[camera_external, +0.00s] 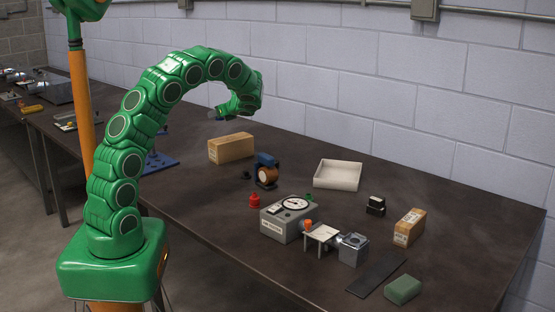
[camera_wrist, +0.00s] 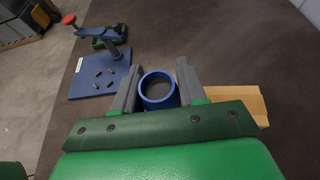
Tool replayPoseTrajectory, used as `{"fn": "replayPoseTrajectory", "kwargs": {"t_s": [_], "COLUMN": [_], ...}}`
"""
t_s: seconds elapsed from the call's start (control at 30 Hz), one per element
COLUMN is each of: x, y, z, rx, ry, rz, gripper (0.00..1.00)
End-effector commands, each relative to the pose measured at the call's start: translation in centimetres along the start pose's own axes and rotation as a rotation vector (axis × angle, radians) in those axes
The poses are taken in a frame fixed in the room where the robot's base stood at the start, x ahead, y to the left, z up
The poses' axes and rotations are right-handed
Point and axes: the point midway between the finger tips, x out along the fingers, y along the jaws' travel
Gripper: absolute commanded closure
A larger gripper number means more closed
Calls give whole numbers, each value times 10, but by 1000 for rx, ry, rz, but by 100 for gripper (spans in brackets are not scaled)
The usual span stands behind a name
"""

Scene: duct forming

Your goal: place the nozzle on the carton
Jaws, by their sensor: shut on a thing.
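The nozzle (camera_wrist: 160,104), a short blue tube with an open round end, sits between the jaws of my gripper (camera_wrist: 156,72) in the wrist view. My gripper (camera_external: 218,113) is shut on it and holds it in the air near the back of the bench in the external view, where the nozzle is small and hard to make out. A long tan carton (camera_external: 231,149) lies on the bench below my gripper. A tan surface, apparently this carton (camera_wrist: 252,100), shows partly hidden behind the right jaw in the wrist view. A smaller labelled tan box (camera_external: 409,228) stands at the right.
A blue plate fixture (camera_wrist: 100,80) with small pegs and a red knob lies left of the gripper. A white tray (camera_external: 338,176), a grey dial device (camera_external: 287,220), a red knob-like piece (camera_external: 255,201) and a green block (camera_external: 402,290) are on the dark bench (camera_external: 205,206).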

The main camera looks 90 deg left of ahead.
Motion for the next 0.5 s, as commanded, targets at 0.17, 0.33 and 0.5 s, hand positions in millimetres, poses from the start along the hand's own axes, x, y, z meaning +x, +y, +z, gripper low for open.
{"fn": "replayPoseTrajectory", "kwargs": {"t_s": [0.17,0.33,0.5], "x": [11,21,32], "y": [-20,-36,-49], "z": [-7,-11,-26], "rx": [0,1,1], "ry": [0,-1,0], "rz": [1,2,1], "gripper": [88,88,88]}}
